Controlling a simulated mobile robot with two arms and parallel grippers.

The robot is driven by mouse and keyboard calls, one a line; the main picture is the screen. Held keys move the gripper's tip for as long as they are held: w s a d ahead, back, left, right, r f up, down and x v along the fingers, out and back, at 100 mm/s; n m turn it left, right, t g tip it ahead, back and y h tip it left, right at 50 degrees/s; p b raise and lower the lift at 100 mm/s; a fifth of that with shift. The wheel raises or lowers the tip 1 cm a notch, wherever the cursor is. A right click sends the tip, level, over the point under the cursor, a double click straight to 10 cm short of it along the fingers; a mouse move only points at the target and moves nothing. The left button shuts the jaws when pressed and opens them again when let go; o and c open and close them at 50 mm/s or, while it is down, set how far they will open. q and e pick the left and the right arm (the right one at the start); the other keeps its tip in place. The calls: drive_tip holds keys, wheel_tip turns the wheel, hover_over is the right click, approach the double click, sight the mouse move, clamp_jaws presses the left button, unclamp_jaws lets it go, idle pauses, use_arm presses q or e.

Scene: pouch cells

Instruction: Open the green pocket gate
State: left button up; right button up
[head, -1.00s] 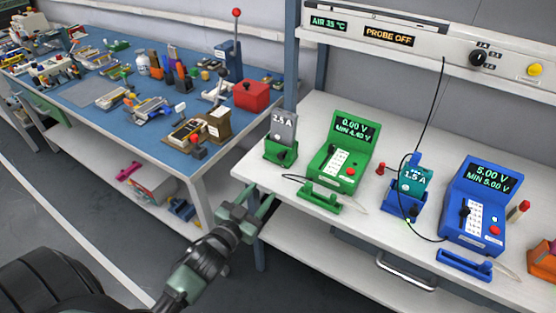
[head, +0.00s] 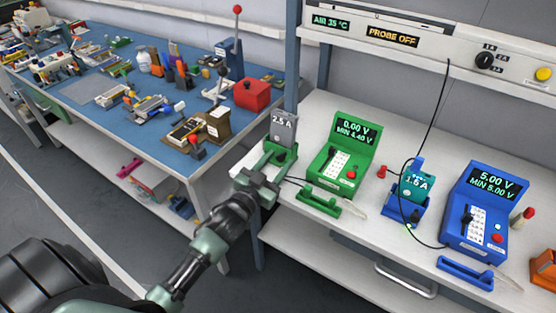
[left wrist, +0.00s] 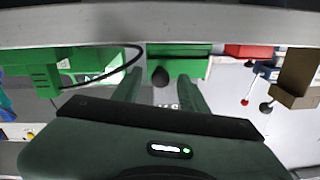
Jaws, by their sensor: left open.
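The green pocket (head: 289,152) stands at the left end of the white bench and holds an upright grey pouch cell (head: 284,128) marked 2.5 A. My left gripper (head: 268,165) is in front of the pocket and hides its lower front. In the left wrist view the gripper (left wrist: 161,92) is open, with two green fingers apart. A dark round knob (left wrist: 160,76) on the green pocket front (left wrist: 182,65) shows between the fingers; I cannot tell whether they touch it. Whether the gate is open cannot be made out. My right gripper is not in view.
A green meter (head: 343,157) with a cable and a small green tray (head: 318,201) stand right of the pocket. Further right are a blue pocket (head: 404,210) with a teal cell and a blue meter (head: 480,215). A cluttered blue-topped table (head: 120,85) stands at left.

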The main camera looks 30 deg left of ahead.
use_arm(q)
drive_tip(key=shift+w, duration=0.3)
clamp_jaws()
idle(1.3)
